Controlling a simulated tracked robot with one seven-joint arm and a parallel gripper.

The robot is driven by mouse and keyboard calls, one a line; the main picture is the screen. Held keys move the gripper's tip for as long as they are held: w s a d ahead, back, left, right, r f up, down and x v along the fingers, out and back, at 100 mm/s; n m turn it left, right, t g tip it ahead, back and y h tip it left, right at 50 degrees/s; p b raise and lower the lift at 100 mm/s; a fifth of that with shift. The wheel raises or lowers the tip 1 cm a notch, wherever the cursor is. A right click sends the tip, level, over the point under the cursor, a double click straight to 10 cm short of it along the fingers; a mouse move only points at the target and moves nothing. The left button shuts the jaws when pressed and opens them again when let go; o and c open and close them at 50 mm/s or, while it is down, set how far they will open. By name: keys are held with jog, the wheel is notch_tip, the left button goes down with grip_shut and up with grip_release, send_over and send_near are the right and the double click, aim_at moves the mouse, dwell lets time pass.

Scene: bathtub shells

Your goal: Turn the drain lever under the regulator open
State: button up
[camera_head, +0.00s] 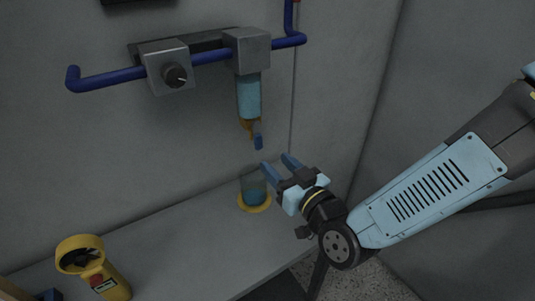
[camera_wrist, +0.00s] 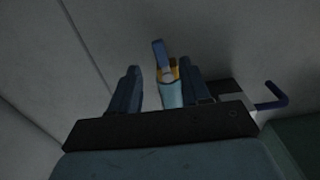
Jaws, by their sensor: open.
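The regulator (camera_head: 249,96) is a grey block with a pale blue see-through bowl, fixed to the wall pipe. A brass drain fitting (camera_head: 246,124) sits at the bowl's bottom. The blue drain lever (camera_head: 258,142) hangs below it, pointing downward. My gripper (camera_head: 277,164) is open and empty, below and to the right of the lever, apart from it in the head view. In the wrist view the picture appears upside down. The lever (camera_wrist: 160,54) shows beyond and between the two blue fingers of my gripper (camera_wrist: 160,67), with the bowl (camera_wrist: 171,94) below it.
A cup of bluish liquid (camera_head: 254,188) stands on a yellow ring (camera_head: 256,208) on the grey bench, under the drain. A valve box with a black knob (camera_head: 175,75) is left of the regulator on the blue pipe (camera_head: 108,80).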

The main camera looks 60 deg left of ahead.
jog(key=shift+d, duration=1.3)
jog(key=shift+c, duration=0.2)
